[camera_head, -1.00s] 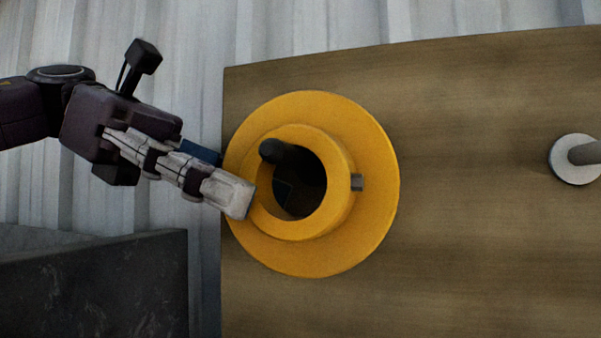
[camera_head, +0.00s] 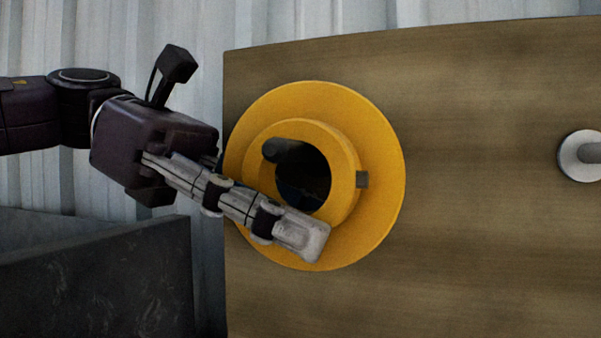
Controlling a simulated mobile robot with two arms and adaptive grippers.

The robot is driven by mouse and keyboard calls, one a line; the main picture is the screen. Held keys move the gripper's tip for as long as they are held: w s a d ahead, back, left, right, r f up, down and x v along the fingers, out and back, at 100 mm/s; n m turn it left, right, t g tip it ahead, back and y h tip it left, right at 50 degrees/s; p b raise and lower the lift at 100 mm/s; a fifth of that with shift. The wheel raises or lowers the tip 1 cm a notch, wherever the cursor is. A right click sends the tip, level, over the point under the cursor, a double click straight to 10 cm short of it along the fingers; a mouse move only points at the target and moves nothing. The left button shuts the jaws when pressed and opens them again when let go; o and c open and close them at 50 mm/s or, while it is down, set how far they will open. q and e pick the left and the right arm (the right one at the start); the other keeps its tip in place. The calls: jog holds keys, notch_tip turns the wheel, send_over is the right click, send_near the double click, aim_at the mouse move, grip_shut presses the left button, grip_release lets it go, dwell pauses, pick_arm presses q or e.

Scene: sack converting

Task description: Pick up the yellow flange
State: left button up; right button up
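The yellow flange (camera_head: 373,150) is a broad disc with a raised collar and a central hole. It sits upright against the left part of a brown board, with a dark peg (camera_head: 287,151) showing in its hole. My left gripper (camera_head: 300,233) reaches in from the left. Its pale near finger lies in front of the flange's lower left, covering part of the collar and hole. A bluish part shows behind that finger and in the hole, apart from it; the far fingertip is mostly hidden. I cannot tell whether the finger touches the flange. My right gripper is not in view.
The brown board (camera_head: 480,235) fills the right side. A pale disc with a grey peg (camera_head: 580,155) stands out from it at the right edge. A dark grey bin-like box (camera_head: 95,280) is at the lower left. Corrugated wall panels (camera_head: 300,25) are behind.

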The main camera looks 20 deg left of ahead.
pick_arm(q)
grip_shut()
jog(key=shift+r, duration=0.2)
jog(key=shift+w+d, duration=0.1)
